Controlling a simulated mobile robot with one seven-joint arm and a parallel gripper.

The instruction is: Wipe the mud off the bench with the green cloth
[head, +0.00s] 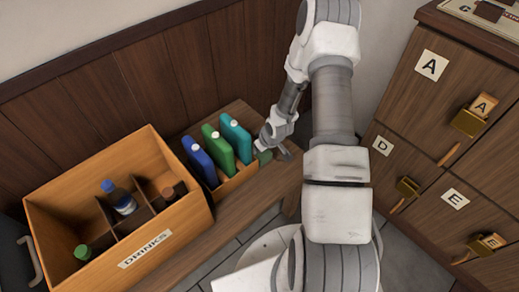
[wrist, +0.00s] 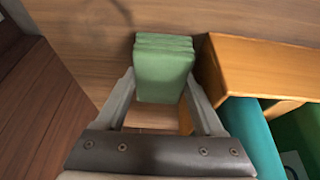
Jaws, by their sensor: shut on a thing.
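The green cloth (wrist: 163,72) is a folded, layered block held between the two fingers of my gripper (wrist: 162,88) in the wrist view. In the head view my gripper (head: 274,150) is low over the bench (head: 245,205), at the right end of the bottle holder, with a bit of the cloth (head: 264,157) showing. The cloth is at or just above the bench top; I cannot tell if it touches. A thin dark streak (wrist: 122,10) shows on the wood at the top of the wrist view; I cannot tell if it is mud. My arm hides part of the bench's right end.
A wooden holder (wrist: 265,65) with blue, green and teal bottles (head: 236,138) stands close beside my gripper. A DRINKS crate (head: 180,232) with bottles stands left on the bench. A wooden wall (head: 130,90) backs the bench.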

